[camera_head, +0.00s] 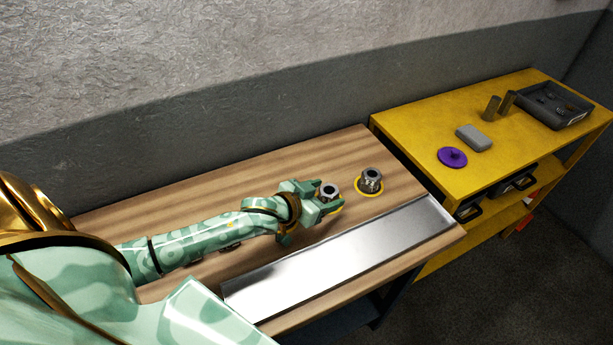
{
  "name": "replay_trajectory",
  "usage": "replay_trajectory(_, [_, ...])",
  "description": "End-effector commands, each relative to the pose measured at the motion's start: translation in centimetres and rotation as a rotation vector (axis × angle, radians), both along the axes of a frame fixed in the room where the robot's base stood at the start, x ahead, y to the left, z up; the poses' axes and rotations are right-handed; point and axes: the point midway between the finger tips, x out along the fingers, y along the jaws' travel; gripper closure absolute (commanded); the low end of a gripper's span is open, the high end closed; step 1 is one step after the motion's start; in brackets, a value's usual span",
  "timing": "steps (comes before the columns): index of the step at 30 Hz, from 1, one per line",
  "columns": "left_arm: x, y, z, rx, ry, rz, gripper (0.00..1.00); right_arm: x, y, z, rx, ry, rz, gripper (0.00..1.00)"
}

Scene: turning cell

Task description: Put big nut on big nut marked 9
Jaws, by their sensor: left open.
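A grey metal big nut (330,190) is at the fingers of my left gripper (327,199), over the wooden bench. The gripper is open, with its fingers around or right beside this nut; I cannot tell whether they touch it. A second grey big nut (371,178) stands to the right on a yellow ring mark, apart from the gripper. It looks tall, possibly more than one piece stacked. No number 9 is legible on either nut. My right gripper is out of view.
A shiny metal strip (340,258) lies along the bench's (225,207) front. A yellow cabinet (425,120) to the right carries a purple disc (452,157), a grey block (473,138), two upright pieces and a dark tray (555,117). The bench behind the gripper is clear.

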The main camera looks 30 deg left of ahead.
Motion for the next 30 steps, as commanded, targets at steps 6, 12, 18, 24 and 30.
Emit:
replay_trajectory(6, [-4.8, 1.1, 2.0, -0.002, 0.008, -0.003, 0.37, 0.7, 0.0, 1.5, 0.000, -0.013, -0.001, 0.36])
replay_trajectory(12, [-8.7, 2.3, 3.9, 0.001, 0.002, -0.002, 0.37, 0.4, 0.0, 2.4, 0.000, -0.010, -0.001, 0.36])
replay_trajectory(18, [-10.5, 2.9, 4.8, 0.001, -0.002, -0.002, 0.37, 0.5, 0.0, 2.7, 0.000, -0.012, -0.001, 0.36])
replay_trajectory(24, [-10.7, 3.0, 4.9, 0.002, -0.004, -0.002, 0.37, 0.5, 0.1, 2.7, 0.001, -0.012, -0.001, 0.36])
replay_trajectory(30, [-10.6, 3.0, 4.9, 0.001, -0.004, -0.002, 0.37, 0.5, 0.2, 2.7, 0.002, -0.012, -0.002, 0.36])
